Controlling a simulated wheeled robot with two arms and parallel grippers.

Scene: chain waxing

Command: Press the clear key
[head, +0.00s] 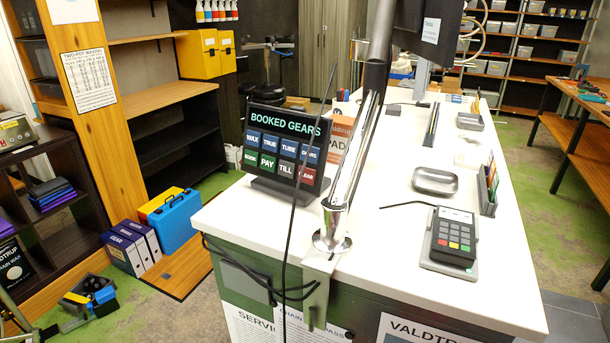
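A black key panel (262,133) headed "BOOKED GEARS" stands tilted on the white counter, at its near left part. It has two rows of keys: a blue upper row and a lower row with green, dark and red keys. The red key (306,176) at the lower right end seems to read "CLEAR". A thin dark cable runs in front of the panel and partly covers its right columns. Neither of my grippers shows in the head view.
A metal pole (349,180) clamped to the counter's (385,280) front edge rises just right of the panel. A card terminal (453,237) with small coloured keys and a grey oval dish (435,181) lie further right. Floor at left holds binders (122,254) and a blue case (175,222).

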